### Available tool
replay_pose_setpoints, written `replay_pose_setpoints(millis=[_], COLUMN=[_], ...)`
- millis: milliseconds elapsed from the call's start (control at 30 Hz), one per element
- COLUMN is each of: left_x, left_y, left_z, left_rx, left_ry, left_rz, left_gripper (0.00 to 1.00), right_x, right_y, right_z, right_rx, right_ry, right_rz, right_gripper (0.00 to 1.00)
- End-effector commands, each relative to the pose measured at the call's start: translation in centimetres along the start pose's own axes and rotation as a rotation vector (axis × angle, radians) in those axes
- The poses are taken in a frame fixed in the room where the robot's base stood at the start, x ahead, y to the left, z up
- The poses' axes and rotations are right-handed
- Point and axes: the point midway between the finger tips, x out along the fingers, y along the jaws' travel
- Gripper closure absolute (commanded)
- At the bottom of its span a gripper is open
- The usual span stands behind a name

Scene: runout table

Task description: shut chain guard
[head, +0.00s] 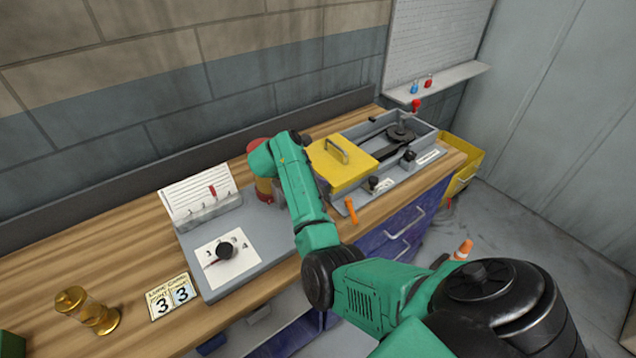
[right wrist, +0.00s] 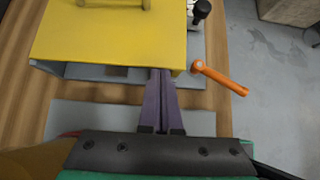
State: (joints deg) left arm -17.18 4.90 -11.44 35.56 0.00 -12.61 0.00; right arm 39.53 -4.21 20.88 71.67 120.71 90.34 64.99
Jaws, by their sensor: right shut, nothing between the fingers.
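The chain guard is a yellow cover with a bar handle (head: 341,166). It sits over the left part of a grey housing (head: 424,126), leaving the dark sprocket and chain (head: 400,134) on the right uncovered. In the right wrist view the yellow guard (right wrist: 105,35) fills the upper left. My right gripper (right wrist: 162,74) is shut and empty, its purple fingertips at the guard's near edge; I cannot tell whether they touch. In the head view my green wrist largely hides this gripper at the guard's left side. My left gripper is not in view.
An orange lever (head: 350,209) juts from the housing's front, just right of my fingers in the wrist view (right wrist: 220,78). A yellow bin (head: 463,168) stands beyond the table.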

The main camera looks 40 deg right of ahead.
Motion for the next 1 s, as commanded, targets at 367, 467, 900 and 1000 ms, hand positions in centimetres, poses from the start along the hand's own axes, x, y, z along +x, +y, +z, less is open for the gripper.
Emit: replay_pose_setpoints(millis=[367,467,900,1000], left_x=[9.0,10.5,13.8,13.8], left_y=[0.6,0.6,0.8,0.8], left_z=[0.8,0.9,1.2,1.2], left_rx=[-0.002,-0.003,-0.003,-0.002], left_ry=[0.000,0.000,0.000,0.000], left_rz=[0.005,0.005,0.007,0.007], left_gripper=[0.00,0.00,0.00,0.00], right_x=[6.3,8.0,12.0,12.0], right_y=[0.0,0.0,0.0,0.0], right_z=[4.6,6.6,11.6,11.8], right_rx=[0.005,0.004,-0.001,-0.001], right_ry=[0.001,0.000,0.001,0.000], right_rz=[0.000,-0.001,-0.001,-0.001], right_gripper=[1.00,1.00,1.00,1.00])
